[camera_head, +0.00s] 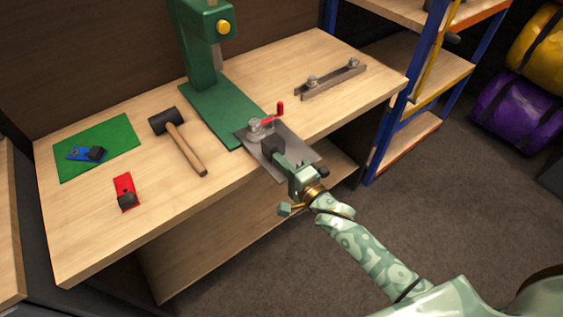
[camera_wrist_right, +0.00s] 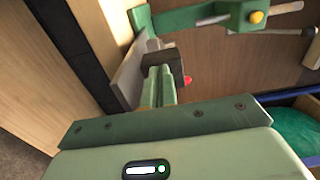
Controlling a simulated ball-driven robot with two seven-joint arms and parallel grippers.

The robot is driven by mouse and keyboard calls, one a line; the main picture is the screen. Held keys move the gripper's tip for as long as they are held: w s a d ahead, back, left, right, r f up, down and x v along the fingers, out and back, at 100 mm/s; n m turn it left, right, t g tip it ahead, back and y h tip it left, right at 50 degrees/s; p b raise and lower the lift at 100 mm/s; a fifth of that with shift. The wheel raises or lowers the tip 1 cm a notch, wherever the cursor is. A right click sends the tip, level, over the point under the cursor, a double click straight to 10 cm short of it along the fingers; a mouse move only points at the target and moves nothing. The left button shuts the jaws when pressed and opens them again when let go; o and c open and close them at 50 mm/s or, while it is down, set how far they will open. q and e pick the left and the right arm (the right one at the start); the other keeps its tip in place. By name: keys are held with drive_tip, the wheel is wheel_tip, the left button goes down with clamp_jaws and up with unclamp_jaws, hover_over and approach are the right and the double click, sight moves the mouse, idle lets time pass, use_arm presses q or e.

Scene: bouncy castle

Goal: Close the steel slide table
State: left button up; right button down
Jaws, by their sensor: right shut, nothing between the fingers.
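The steel slide table (camera_head: 304,152) is a flat grey plate at the foot of the green press, and its near part sticks out past the bench's front edge. A bolt-like clamp and a red-knobbed lever (camera_head: 280,110) sit on it. A dark block (camera_head: 271,146) stands at its near side. My right gripper (camera_head: 283,159) is shut and empty, with its fingertips right against or just short of that block; I cannot tell if they touch. In the wrist view, the shut fingers (camera_wrist_right: 163,74) point at the dark block (camera_wrist_right: 163,59), beside the grey plate (camera_wrist_right: 128,75). My left gripper is not in view.
The green press (camera_head: 205,60) stands behind the plate. A hammer (camera_head: 185,147), a red tool (camera_head: 125,190), and a blue tool (camera_head: 86,154) on a green mat (camera_head: 118,140) lie left. A steel bar (camera_head: 330,80) lies right. A shelf rack (camera_head: 415,100) stands beyond.

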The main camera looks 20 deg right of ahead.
sight(262, 144)
drive_tip(key=b+x, duration=0.1)
drive_tip(key=x, duration=0.7)
drive_tip(key=shift+w+a+f, duration=0.1)
drive_tip(key=shift+w+f, duration=0.05)
drive_tip(key=shift+w, duration=0.25)
drive_tip(key=shift+s, duration=0.1)
